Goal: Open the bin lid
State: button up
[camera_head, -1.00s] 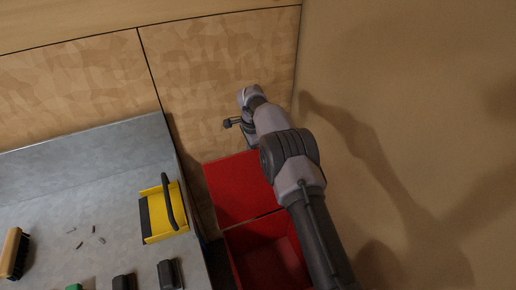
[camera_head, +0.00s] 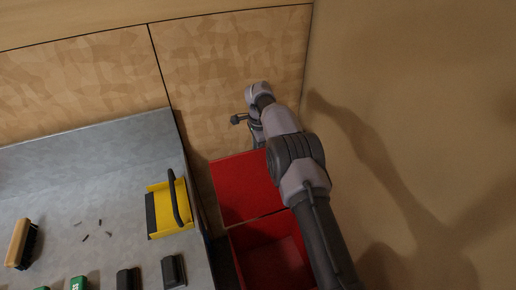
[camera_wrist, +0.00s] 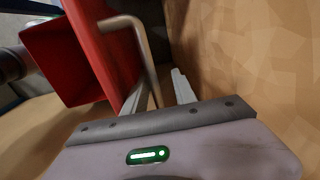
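The red bin (camera_head: 268,250) stands at the right of the bench with its inside visible from above. Its red lid (camera_head: 243,188) is raised at the back edge, toward the wooden wall. In the wrist view the lid (camera_wrist: 92,45) shows edge-on, with a bent metal handle (camera_wrist: 138,32) on its wall side and the bin (camera_wrist: 62,62) to the left. My gripper (camera_wrist: 162,88) is behind the lid, between it and the wall. Its fingers are apart, with the lower end of the handle near or between them; contact cannot be told. In the head view the fingers are mostly hidden behind my arm and the lid.
A grey bench (camera_head: 100,180) is on the left, holding a yellow dustpan (camera_head: 170,208), a wooden brush (camera_head: 20,243), small dark scraps and several dark or green items along the front. The wooden wall (camera_head: 225,75) is close behind my gripper, and a tan surface (camera_head: 420,110) lies on the right.

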notch_tip(320, 180, up, 17)
jog(key=s+p, duration=0.1)
jog(key=p, duration=0.3)
jog(key=shift+d+r, duration=0.15)
jog(key=shift+r, duration=0.05)
jog(key=shift+s, duration=0.1)
